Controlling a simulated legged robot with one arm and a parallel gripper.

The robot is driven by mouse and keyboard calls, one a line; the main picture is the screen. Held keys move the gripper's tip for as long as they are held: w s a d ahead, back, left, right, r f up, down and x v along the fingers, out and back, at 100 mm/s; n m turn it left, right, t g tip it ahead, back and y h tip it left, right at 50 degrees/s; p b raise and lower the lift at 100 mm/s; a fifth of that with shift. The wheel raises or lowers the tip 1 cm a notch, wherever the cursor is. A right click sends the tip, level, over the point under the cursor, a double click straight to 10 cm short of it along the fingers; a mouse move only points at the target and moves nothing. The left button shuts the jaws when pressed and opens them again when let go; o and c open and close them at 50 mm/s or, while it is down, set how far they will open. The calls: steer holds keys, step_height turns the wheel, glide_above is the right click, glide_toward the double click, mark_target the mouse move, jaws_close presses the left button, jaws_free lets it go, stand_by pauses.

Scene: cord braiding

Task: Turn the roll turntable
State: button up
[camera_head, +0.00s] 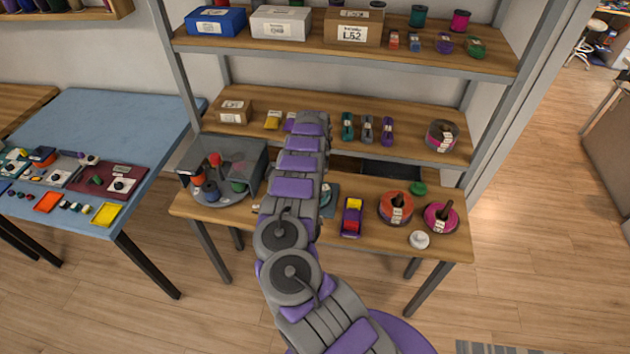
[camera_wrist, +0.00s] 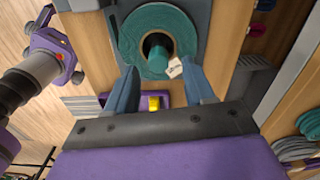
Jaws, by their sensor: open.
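A round grey turntable (camera_head: 238,201) carries several small coloured rolls at the left end of the workbench, under a dark see-through hood (camera_head: 240,158). In the wrist view, my gripper (camera_wrist: 160,68) is open, its two blue-grey fingers apart with nothing between the tips. A large teal roll (camera_wrist: 133,40) with a dark core and a white tag lies just beyond the fingertips; I cannot tell whether they touch it. In the head view my arm hides the gripper, and only a teal edge (camera_head: 331,200) shows beside it. The turntable is not recognisable in the wrist view.
The workbench (camera_head: 290,228) also holds a purple tray (camera_head: 351,217) with red and yellow pieces, an orange roll (camera_head: 396,208), a pink roll (camera_head: 440,217) and a white knob (camera_head: 419,240). Shelves with boxes rise behind. A blue table (camera_head: 110,130) stands at left.

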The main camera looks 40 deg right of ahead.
step_height(320, 180, up, 14)
stand_by(0.3)
steer(key=shift+f, duration=0.1)
stand_by(0.3)
